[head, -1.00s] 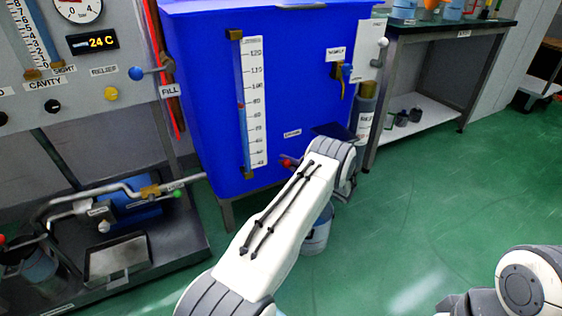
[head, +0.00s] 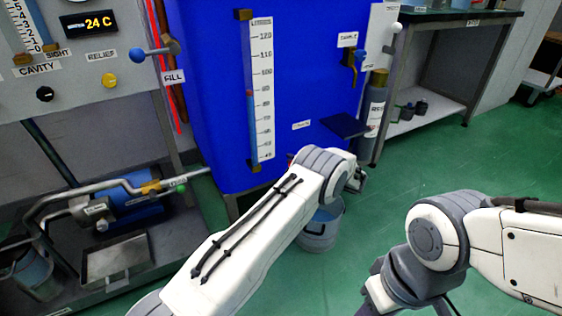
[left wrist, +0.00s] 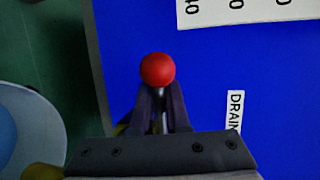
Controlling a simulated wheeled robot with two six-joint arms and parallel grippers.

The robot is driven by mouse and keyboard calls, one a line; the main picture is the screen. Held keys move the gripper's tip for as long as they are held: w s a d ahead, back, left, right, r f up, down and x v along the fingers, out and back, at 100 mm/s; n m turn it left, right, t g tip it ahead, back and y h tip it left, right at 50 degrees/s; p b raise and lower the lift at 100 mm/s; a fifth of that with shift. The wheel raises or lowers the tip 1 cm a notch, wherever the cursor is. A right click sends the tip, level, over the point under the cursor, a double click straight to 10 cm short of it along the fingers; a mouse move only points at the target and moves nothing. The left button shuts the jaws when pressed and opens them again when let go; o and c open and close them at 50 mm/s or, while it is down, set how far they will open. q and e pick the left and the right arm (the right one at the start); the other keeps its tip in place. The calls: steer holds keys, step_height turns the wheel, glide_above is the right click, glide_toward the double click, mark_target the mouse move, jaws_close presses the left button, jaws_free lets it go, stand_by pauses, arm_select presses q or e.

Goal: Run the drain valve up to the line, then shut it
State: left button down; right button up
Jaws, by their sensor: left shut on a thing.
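The drain valve's red knob (left wrist: 158,70) shows in the left wrist view, against the blue tank (left wrist: 200,65). My left gripper (left wrist: 159,105) is shut on the handle just below the knob. A DRAIN label (left wrist: 235,110) is beside it. In the head view, my left arm hides most of the valve and my gripper. The tank (head: 215,100) carries a white scale (head: 262,90) with a small red mark (head: 249,93) near 90. I cannot make out the liquid level. A bucket (head: 320,232) stands on the floor below the tank, partly behind my arm. My right gripper is not clearly in view.
A control panel with a FILL lever (head: 155,50) is at the left. Below it are pipes and a metal tray (head: 118,260). A sample tap (head: 357,58) and a small dark shelf (head: 345,125) are on the tank's right. Green floor (head: 450,155) is open at the right.

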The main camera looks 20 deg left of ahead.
stand_by(0.3)
arm_select(q)
steer(key=c, duration=0.9)
jaws_free()
steer(key=shift+p+v, duration=2.35)
steer(key=shift+v, duration=2.9)
steer(key=shift+s, duration=0.1)
